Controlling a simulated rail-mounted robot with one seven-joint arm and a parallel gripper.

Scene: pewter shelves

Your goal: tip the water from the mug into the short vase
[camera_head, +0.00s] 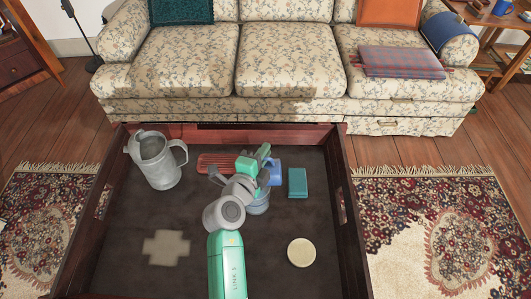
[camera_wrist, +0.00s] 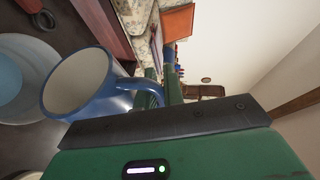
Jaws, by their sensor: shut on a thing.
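The short vase, a pale blue round vessel (camera_wrist: 14,92), lies beside and beyond the mug's mouth in the wrist view. In the head view the vase (camera_head: 259,206) stands on the dark table below the mug, partly covered by my arm. I cannot see any water.
The dark table (camera_head: 130,225) has raised wooden edges. A grey metal pitcher (camera_head: 160,170) stands at left. A red slatted piece (camera_head: 209,161), a teal block (camera_head: 298,182) and a cream disc (camera_head: 301,252) lie around my arm. A floral sofa (camera_head: 290,60) stands behind.

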